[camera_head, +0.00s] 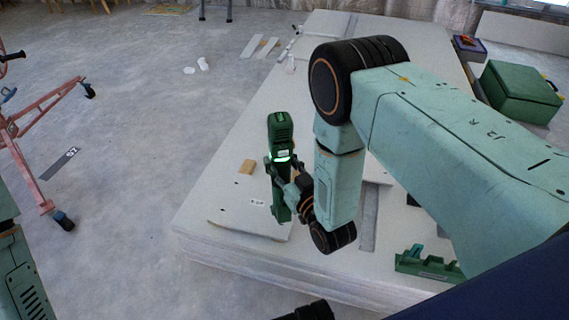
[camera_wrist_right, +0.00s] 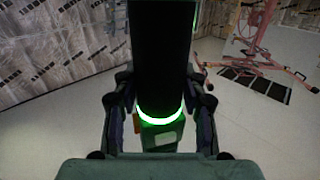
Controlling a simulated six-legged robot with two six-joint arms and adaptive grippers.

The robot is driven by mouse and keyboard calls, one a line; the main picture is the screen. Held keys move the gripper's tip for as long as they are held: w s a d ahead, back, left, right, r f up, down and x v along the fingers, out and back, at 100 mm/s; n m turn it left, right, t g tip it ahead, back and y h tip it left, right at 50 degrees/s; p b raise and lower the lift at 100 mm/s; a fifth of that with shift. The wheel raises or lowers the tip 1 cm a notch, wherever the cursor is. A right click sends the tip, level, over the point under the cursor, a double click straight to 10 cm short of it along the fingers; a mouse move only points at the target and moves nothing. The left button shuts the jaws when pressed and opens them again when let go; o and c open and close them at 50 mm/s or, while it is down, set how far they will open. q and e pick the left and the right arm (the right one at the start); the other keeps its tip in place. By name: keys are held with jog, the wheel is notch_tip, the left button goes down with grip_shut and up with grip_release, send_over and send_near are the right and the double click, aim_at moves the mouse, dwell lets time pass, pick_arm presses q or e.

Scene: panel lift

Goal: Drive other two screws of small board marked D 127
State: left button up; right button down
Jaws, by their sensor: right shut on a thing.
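My right gripper (camera_head: 292,178) is shut on a green power screwdriver (camera_head: 280,127) with a lit green ring. The tool is upright, its head up and its lower end over the small board (camera_head: 235,224). I cannot tell whether its tip touches the board, and the screws cannot be made out. The board lies near the front left of the panel stack and carries a small white label, too small to read. In the right wrist view, the gripper fingers (camera_wrist_right: 160,118) flank the dark tool body (camera_wrist_right: 161,60) from both sides. My left gripper is not visible.
A wooden block (camera_head: 247,167) lies behind the board on the panel stack (camera_head: 225,180). A green holder (camera_head: 428,264) stands at the stack's front right. A green box (camera_head: 520,91) is at the back right. A red wheeled frame (camera_head: 35,180) stands left, with clear floor between.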

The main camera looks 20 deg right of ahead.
aim_at(285, 180)
jog(key=shift+w+d+r, duration=0.1)
jog(key=shift+w+d, duration=0.05)
jog(key=shift+w, duration=0.1)
jog(key=shift+f, duration=0.2)
jog(key=shift+a+f+b, duration=0.2)
jog(key=shift+f+b, duration=1.6)
jog(key=shift+f, duration=0.05)
